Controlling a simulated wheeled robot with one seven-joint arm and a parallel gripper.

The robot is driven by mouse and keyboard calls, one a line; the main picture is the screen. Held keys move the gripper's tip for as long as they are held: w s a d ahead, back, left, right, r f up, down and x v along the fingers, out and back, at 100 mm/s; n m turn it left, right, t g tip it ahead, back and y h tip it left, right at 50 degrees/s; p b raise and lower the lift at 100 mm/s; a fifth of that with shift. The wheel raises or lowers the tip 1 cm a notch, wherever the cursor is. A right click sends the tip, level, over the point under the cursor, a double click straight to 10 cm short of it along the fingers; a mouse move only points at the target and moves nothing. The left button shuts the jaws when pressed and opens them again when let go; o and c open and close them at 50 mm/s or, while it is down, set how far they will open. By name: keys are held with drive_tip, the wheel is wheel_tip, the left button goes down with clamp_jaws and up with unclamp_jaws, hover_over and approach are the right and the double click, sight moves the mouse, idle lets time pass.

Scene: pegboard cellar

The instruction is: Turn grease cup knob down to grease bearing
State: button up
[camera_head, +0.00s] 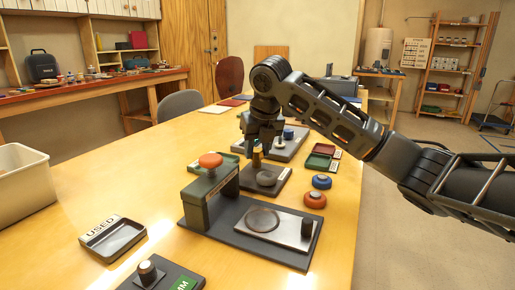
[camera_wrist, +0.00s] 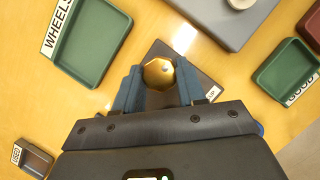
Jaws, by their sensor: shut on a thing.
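The grease cup knob (camera_wrist: 158,72) is a brass, faceted cap between my two fingertips in the wrist view. My gripper (camera_head: 260,153) points down over a small dark base plate (camera_head: 281,184) and is shut on the knob. In the head view only a bit of the brass knob (camera_head: 257,161) shows below the fingers. A grey rounded part (camera_head: 266,179), perhaps the bearing housing, sits on the plate beside it. My gripper (camera_wrist: 160,82) hides the housing and most of the plate in the wrist view.
A USED tray (camera_head: 113,239) and a pale bin (camera_head: 24,185) are at left. Green trays (camera_wrist: 90,43) flank the plate.

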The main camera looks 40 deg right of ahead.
drive_tip(key=c, duration=0.3)
